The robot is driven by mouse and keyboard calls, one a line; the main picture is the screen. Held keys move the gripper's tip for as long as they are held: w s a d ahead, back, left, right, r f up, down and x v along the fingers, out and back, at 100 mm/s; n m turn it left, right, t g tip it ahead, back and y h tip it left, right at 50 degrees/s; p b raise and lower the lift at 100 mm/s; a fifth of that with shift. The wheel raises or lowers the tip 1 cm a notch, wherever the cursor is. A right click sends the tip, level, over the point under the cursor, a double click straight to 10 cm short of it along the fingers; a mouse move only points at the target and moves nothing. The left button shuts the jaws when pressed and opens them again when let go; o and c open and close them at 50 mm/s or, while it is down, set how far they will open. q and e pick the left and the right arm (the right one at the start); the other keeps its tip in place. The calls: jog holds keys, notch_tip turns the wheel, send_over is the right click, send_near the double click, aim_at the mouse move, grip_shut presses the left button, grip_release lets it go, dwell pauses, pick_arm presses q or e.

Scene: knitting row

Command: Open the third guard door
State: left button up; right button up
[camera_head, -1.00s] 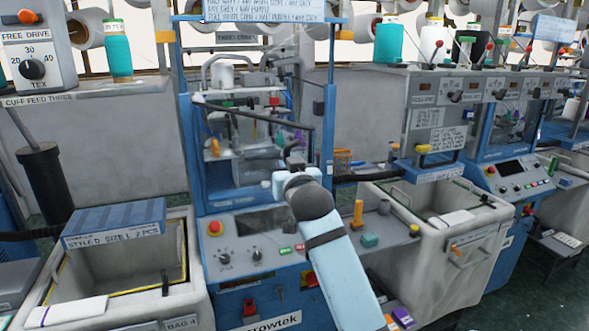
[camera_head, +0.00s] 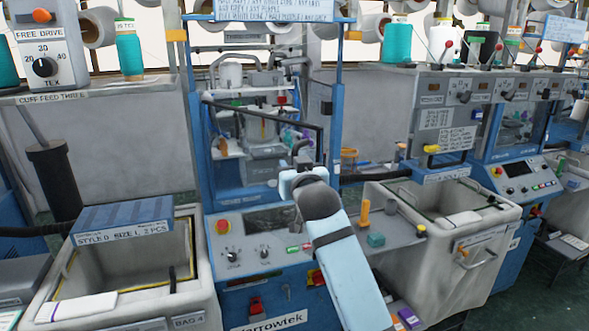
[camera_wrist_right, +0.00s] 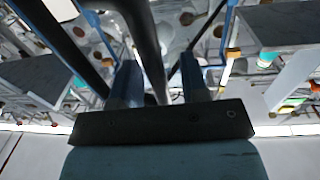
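The guard door is a clear panel with a dark edge (camera_head: 262,113) on the blue-framed machine (camera_head: 196,140) at centre. Its top edge slants down to the right, out from the frame, so it looks partly swung out. My right gripper (camera_head: 302,165) is at the door's free right side, near a dark upright bar. In the right wrist view, the gripper's two fingers (camera_wrist_right: 160,85) stand apart with a dark bar (camera_wrist_right: 146,45) between them. A gap shows on the bar's right side. The bar's grip point is hidden in the head view. My left gripper is not in view.
A control panel (camera_head: 255,250) with a red button and knobs sits below the door. A grey bin (camera_head: 195,265) stands at left and another (camera_head: 495,225) at right. An orange-handled tool (camera_head: 364,212) lies right of my arm. A neighbouring blue machine (camera_head: 515,175) stands farther right.

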jog(key=shift+d, duration=0.1)
jog(key=shift+s+d+f, duration=0.1)
jog(key=shift+s, duration=0.2)
jog(key=b+v, duration=0.2)
jog(key=v, duration=0.5)
